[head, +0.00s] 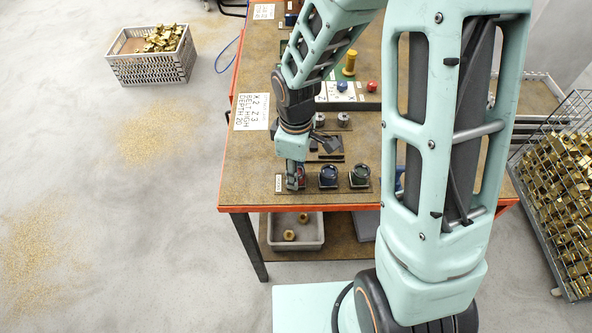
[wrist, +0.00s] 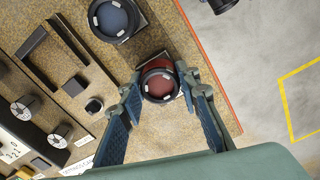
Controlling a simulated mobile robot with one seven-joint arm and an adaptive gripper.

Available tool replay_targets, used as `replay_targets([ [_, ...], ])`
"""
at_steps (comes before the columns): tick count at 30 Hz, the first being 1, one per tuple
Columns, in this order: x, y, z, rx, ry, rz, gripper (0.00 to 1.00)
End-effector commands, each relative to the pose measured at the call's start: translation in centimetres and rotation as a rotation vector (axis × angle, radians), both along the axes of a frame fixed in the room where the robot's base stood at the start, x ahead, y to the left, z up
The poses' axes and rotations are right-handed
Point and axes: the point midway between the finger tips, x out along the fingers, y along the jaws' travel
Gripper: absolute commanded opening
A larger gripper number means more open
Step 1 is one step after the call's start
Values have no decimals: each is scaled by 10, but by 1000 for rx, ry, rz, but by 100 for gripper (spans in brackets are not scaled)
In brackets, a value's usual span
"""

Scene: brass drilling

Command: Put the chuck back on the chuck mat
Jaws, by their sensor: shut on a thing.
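A red chuck (wrist: 160,83) with a black rim and pale jaw marks sits between the two fingers of my gripper (wrist: 167,92) in the wrist view. The fingers press on it from both sides. In the head view my gripper (head: 295,180) points down at the table's front edge and covers most of the red chuck (head: 301,173). A dark mat edge shows close behind the chuck in the wrist view. I cannot tell whether the chuck touches it. The blue chuck (head: 328,176) and the green chuck (head: 359,176) stand to the right on their own mats.
The table (head: 240,185) has a bare stretch to the left of the chucks. Two silver cylinders (head: 343,119) and a dark slotted block (head: 325,156) stand farther back. A grey bin (head: 310,233) is on the lower shelf. A crate of brass parts (head: 155,68) stands on the floor.

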Motion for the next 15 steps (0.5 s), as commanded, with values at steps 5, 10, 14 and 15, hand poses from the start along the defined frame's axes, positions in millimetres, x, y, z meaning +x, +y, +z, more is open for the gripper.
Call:
replay_targets([
  [5,1,0,-1,1,-1,0,0],
  [10,1,0,0,1,-1,0,32],
  [14,0,0,0,1,-1,0,47],
  [15,0,0,0,1,-1,0,51],
])
